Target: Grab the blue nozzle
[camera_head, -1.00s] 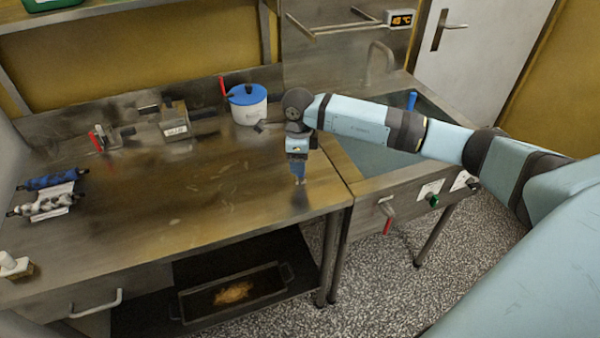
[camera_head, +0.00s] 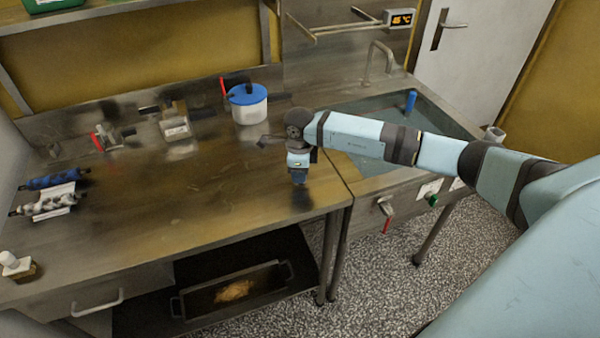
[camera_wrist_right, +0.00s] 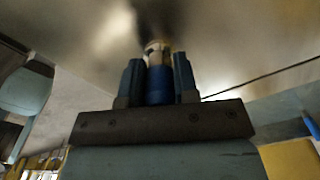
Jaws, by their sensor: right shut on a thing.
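My right gripper (camera_head: 299,182) points down close above the steel worktop, near its right edge beside the sink. In the right wrist view its two blue fingers (camera_wrist_right: 159,75) are shut on a blue cylindrical thing with a pale end, which looks like the blue nozzle (camera_wrist_right: 158,86). In the head view the fingers mostly hide this thing. I cannot tell whether its pale end touches the worktop. My left gripper is not in view.
A white pot with a blue lid (camera_head: 248,103) stands behind my right gripper. A blue upright object (camera_head: 410,101) is in the sink (camera_head: 350,113). Small metal devices (camera_head: 174,122) and rollers (camera_head: 52,180) stand farther left. The worktop's middle (camera_head: 190,205) is clear.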

